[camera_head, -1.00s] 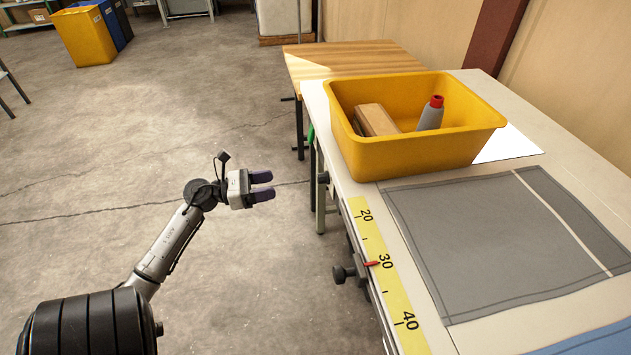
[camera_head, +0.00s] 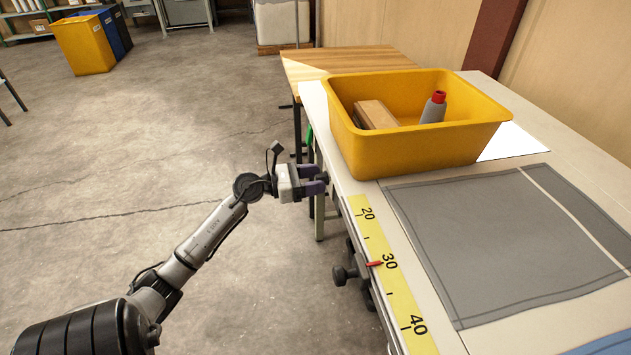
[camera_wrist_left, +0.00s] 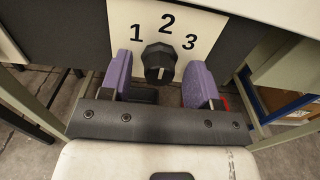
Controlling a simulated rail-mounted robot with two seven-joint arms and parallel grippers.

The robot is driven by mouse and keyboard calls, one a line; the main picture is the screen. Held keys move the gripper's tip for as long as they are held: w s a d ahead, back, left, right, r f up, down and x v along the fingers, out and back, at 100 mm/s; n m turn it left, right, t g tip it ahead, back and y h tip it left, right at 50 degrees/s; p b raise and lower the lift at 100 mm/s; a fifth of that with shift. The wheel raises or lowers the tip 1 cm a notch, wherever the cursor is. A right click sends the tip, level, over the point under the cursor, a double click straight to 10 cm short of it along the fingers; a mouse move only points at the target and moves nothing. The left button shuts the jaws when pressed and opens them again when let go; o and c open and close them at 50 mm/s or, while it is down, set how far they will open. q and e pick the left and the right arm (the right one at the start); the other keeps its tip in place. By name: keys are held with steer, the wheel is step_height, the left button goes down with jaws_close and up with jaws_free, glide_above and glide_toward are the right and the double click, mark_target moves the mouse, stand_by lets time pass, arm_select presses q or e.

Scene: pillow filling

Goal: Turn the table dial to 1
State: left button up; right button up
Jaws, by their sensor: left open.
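The table dial (camera_wrist_left: 158,62) is a round black knob with a white mark low on its face. It sits on a pale plate (camera_wrist_left: 190,22) printed 1, 2 and 3, from left to right, on the table's side. I cannot tell which number the dial is set to. My left gripper (camera_wrist_left: 158,88) is open, its purple fingers apart, one to the left and one to the right of the knob; contact is not visible. In the head view my left gripper (camera_head: 320,182) is at the table's near edge, and its fingers largely hide the dial. My right gripper is not in view.
A yellow bin (camera_head: 420,150) with a cardboard box (camera_head: 376,115) and a red-capped bottle (camera_head: 434,108) stands on the table above the gripper. Along the table edge run a yellow scale (camera_head: 386,280) and a black side knob (camera_head: 341,275).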

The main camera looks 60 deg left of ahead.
arm_select(q)
steer(key=shift+w, duration=0.25)
